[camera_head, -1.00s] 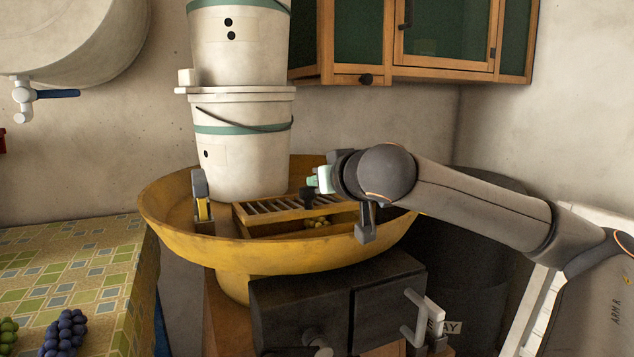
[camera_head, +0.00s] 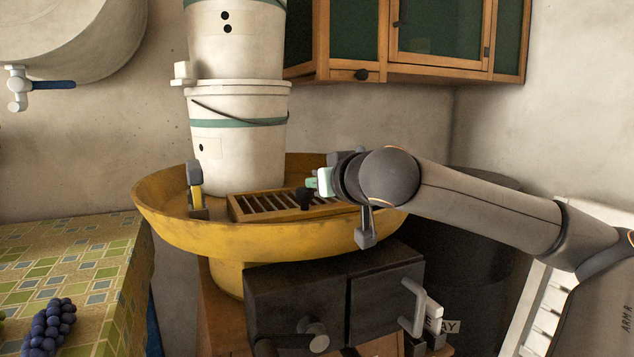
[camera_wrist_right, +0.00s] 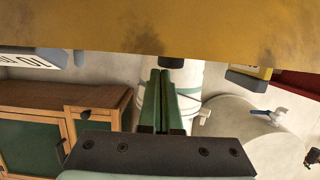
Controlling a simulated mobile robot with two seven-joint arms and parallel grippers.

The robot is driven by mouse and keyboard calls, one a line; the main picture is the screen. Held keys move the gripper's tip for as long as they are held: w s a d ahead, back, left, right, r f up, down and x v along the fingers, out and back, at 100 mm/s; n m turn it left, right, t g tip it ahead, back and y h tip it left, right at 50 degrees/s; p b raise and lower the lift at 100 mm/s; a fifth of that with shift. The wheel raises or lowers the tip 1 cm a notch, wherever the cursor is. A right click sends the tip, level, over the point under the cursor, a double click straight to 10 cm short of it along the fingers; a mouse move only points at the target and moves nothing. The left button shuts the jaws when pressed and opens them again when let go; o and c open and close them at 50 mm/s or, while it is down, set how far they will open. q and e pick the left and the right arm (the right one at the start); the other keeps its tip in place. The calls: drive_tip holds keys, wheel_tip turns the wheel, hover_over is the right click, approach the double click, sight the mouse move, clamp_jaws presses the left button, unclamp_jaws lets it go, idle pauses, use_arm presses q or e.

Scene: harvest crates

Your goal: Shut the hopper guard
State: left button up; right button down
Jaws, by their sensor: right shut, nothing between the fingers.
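The yellow hopper (camera_head: 230,237) is a wide round bowl in the middle of the head view. Its slatted wooden guard (camera_head: 262,205) lies low and looks level in the bowl, with a dark knob (camera_head: 305,199) at its right part. My right gripper (camera_head: 311,184) has pale green fingers beside and just above the knob. In the right wrist view the fingers (camera_wrist_right: 162,78) are together and empty, with a dark knob-like end (camera_wrist_right: 171,62) close to their tips. The guard's right end is hidden behind my right arm. My left gripper is not in view.
Stacked white buckets (camera_head: 240,140) stand at the bowl's back. A grey and yellow upright piece (camera_head: 195,180) sits at its left. A dark box with handles (camera_head: 300,290) is below. A tiled table (camera_head: 60,250) with grapes (camera_head: 48,328) is at left; wooden cabinets (camera_head: 440,40) hang behind.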

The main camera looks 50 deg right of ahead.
drive_tip(key=shift+a+f+g, duration=0.25)
drive_tip(key=shift+f+g, duration=0.05)
drive_tip(key=shift+f, duration=0.7)
drive_tip(key=r+p+v, duration=0.1)
drive_tip(key=v, duration=1.2)
drive_tip(key=shift+d+r, duration=0.15)
drive_tip(key=shift+d, duration=0.25)
